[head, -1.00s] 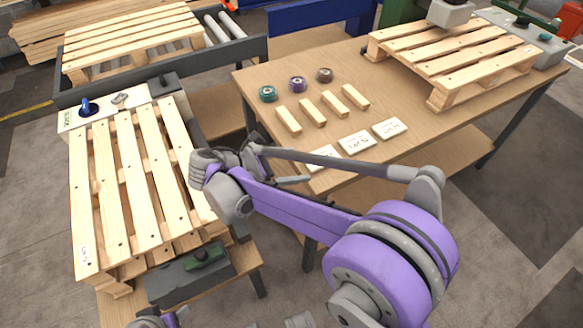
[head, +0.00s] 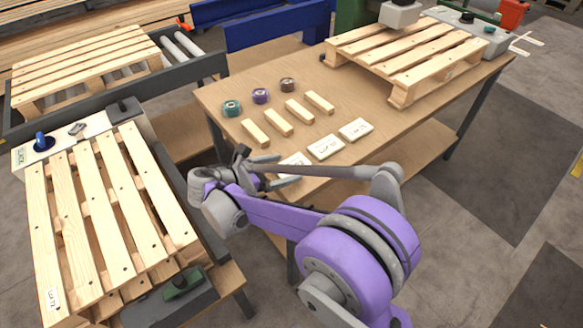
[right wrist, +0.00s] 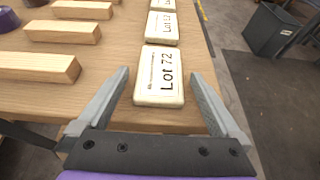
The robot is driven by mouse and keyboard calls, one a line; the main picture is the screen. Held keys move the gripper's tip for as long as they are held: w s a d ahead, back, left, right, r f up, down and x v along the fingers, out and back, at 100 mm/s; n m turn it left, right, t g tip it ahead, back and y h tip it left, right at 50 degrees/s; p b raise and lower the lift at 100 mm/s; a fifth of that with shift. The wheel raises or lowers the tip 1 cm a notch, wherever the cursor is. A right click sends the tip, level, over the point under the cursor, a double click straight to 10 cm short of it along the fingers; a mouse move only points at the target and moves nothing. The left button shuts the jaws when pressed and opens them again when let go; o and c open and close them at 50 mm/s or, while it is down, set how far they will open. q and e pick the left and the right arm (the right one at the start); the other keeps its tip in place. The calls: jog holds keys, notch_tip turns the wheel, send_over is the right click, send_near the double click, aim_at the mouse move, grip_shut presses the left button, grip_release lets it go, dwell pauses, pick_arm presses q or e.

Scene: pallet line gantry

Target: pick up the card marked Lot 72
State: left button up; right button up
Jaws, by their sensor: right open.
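The card marked Lot 72 (right wrist: 160,78) is a pale slab lying flat near the table edge, nearest of the row in the right wrist view. In the head view it seems to be the pale card (head: 293,163) partly hidden by my right gripper (head: 270,172). In the right wrist view my right gripper (right wrist: 160,76) is open, with one finger on each side of the card in the picture. Gaps show on both sides; the height above the table is hard to tell. My left gripper is out of view.
Two more cards (head: 326,147) (head: 354,130) lie in the same row. Several wooden blocks (head: 279,123) and three coloured rolls (head: 260,96) lie beyond. A pallet (head: 405,60) stands at the table's far end; another pallet (head: 110,200) at left bears a small label (head: 52,298).

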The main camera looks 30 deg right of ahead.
jog(key=shift+d+f, duration=0.2)
jog(key=shift+d, duration=0.25)
jog(key=c, duration=1.3)
